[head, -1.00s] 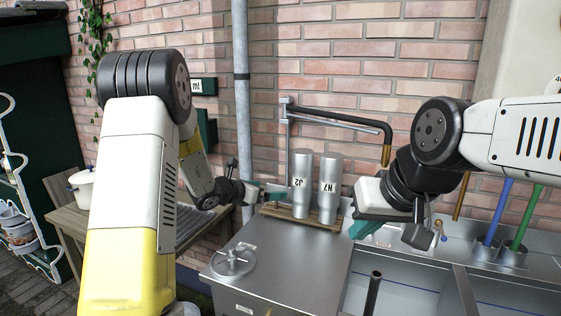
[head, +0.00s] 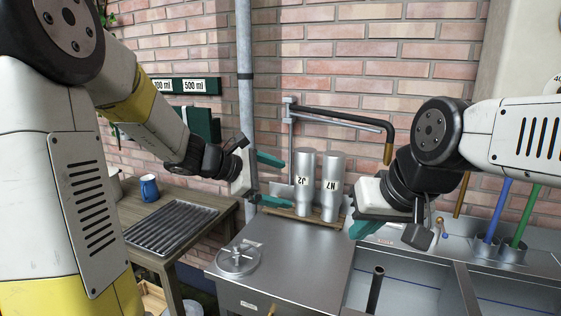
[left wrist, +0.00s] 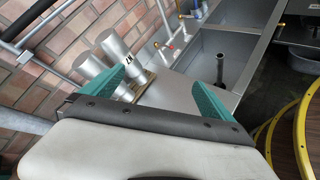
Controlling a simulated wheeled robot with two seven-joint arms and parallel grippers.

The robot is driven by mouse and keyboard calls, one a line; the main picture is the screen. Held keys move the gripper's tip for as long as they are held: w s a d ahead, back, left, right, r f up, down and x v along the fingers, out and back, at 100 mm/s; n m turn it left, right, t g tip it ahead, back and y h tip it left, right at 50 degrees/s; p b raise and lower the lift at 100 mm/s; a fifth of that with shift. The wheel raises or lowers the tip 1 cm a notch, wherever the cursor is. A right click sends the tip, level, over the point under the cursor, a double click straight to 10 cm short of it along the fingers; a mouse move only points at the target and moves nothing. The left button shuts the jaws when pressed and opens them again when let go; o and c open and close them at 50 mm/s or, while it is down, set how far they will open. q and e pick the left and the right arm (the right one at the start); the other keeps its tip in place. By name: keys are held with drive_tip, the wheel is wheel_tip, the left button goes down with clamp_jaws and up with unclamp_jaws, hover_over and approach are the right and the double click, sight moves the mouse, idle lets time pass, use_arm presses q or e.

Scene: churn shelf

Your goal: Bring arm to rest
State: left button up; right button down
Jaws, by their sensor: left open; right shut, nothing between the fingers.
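My left gripper (head: 268,180) is open and empty in the head view, its teal fingers spread, raised beside the two steel cylinders. In the left wrist view its fingers (left wrist: 165,85) show apart with nothing between them. The cylinders, marked J2 (head: 303,182) and N7 (head: 331,187), stand upright on a wooden board (head: 318,217); they also show in the left wrist view. My right gripper (head: 362,230) is shut and empty, its teal fingers partly hidden by its body, near the sink edge.
A steel cabinet top (head: 300,255) with a round clamp lid (head: 238,260) lies below my left gripper. A sink (head: 410,290) is at the right. A wooden table with a ribbed tray (head: 172,228) and blue mug (head: 149,188) stands left. A black bent pipe (head: 345,116) juts from the wall.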

use_arm(q)
drive_tip(key=s+a+r+m+g+y, duration=0.2)
drive_tip(key=s+a+m+y, duration=0.1)
drive_tip(key=s+m, duration=0.8)
drive_tip(key=s+a+m+t+y, duration=0.2)
drive_tip(key=s+a+m+y, duration=0.3)
drive_tip(key=s+a, duration=0.5)
drive_tip(key=shift+s+a+f+m+y, duration=0.25)
drive_tip(key=shift+s+f+m+y, duration=0.05)
drive_tip(key=shift+s+f+m, duration=0.1)
